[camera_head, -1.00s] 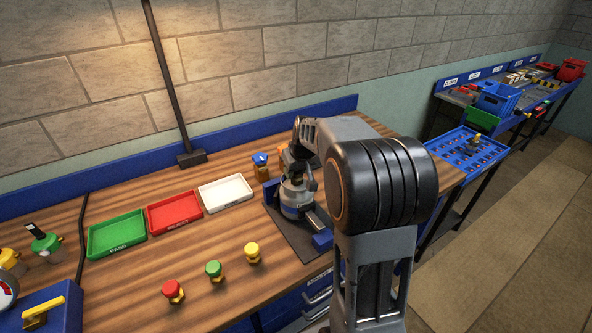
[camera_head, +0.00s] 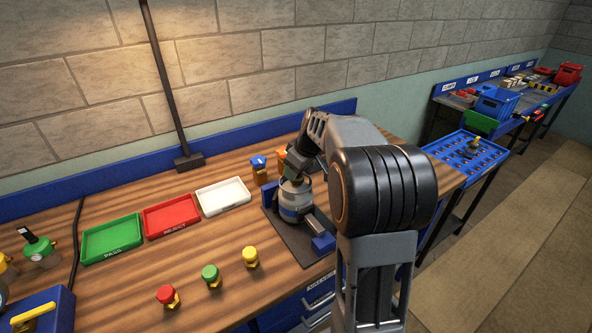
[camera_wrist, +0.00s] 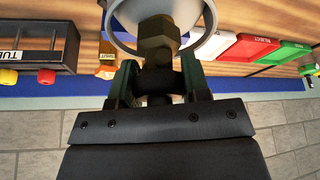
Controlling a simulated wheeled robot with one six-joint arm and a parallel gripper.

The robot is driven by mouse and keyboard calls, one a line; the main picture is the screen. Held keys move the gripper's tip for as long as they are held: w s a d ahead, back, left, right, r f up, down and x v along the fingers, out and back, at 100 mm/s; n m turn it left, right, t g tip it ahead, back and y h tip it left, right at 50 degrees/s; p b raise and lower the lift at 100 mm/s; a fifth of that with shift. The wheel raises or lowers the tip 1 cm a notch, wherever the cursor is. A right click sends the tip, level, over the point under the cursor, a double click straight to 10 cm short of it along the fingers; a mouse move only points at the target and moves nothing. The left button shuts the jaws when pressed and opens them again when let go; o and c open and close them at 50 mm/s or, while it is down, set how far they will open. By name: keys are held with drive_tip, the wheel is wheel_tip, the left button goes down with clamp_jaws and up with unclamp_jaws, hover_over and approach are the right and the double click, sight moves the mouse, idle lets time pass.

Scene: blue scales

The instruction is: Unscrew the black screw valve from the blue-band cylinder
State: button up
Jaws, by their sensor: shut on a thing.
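The blue-band cylinder (camera_head: 295,211) stands upright in a fixture on a dark plate (camera_head: 288,236). Its pale collar ring (camera_wrist: 214,42) and brass fitting (camera_wrist: 158,42) show in the wrist view. My gripper (camera_wrist: 160,76) is at the top of the cylinder, with one finger on each side of the fitting's end. The fingers are shut on the black screw valve (camera_wrist: 159,82), which is mostly hidden between them. In the head view my wrist hides the valve. The valve appears in line with the fitting; I cannot tell whether the threads are still engaged.
Green (camera_head: 112,240), red (camera_head: 171,220) and white (camera_head: 222,196) trays lie left of the fixture. Red (camera_head: 167,297), green (camera_head: 211,275) and yellow (camera_head: 250,257) knobs stand near the front edge. A blue-topped piece (camera_head: 259,166) stands behind the fixture. Bare wood lies between trays and knobs.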

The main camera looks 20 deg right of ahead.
drive_tip(key=shift+r+p, duration=0.6)
drive_tip(key=shift+r, duration=0.55)
drive_tip(key=shift+r, duration=0.1)
drive_tip(key=shift+r+p, duration=1.7)
drive_tip(key=shift+r, duration=0.75)
drive_tip(key=shift+f, duration=0.1)
